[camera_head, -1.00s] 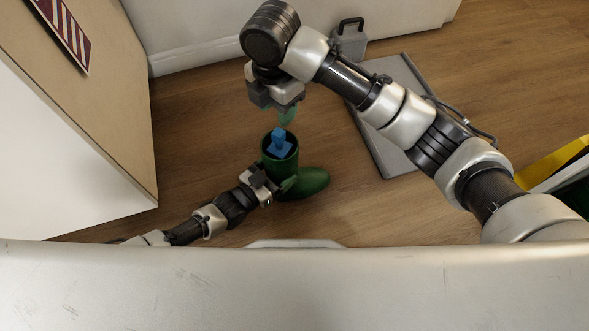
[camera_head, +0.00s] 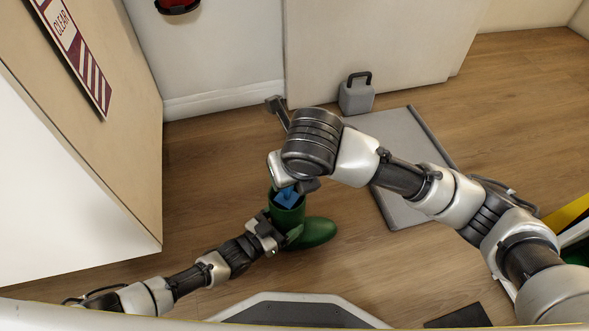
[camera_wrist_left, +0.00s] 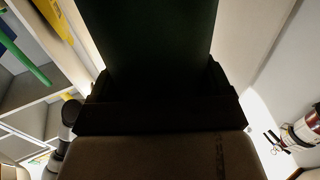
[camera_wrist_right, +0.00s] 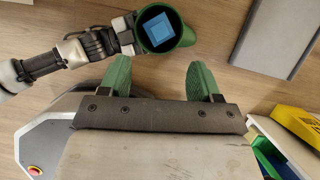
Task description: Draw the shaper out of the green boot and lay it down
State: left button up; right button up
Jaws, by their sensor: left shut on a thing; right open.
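The green boot (camera_head: 318,232) stands upright on the wood floor in the head view, its toe pointing right. The blue shaper (camera_head: 286,198) sits in the boot's open top, partly covered by my right wrist. In the right wrist view, the shaper (camera_wrist_right: 158,29) is a blue square block inside the round rim of the boot (camera_wrist_right: 186,36). My left gripper (camera_head: 272,238) is shut on the boot's shaft, whose dark green side (camera_wrist_left: 160,40) fills the middle of the left wrist view. My right gripper (camera_wrist_right: 158,78) is open and empty, apart from the shaper.
A grey flat panel (camera_head: 400,150) lies on the floor to the right, with a grey handled box (camera_head: 357,95) behind it. A tan cabinet (camera_head: 125,130) bounds the left side. Floor right of the boot's toe (camera_head: 365,250) is clear.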

send_near(287, 205)
jog(key=w+f, duration=0.1)
jog(key=w, duration=0.1)
jog(key=w+a+f, duration=0.1)
jog(key=f, duration=0.1)
jog(key=w+a+f, duration=0.1)
jog(key=w+f, duration=0.1)
jog(key=shift+w, duration=0.3)
jog(key=shift+d, duration=0.1)
jog(key=c, duration=1.1)
jog(key=shift+r, duration=0.2)
jog(key=shift+r, duration=0.95)
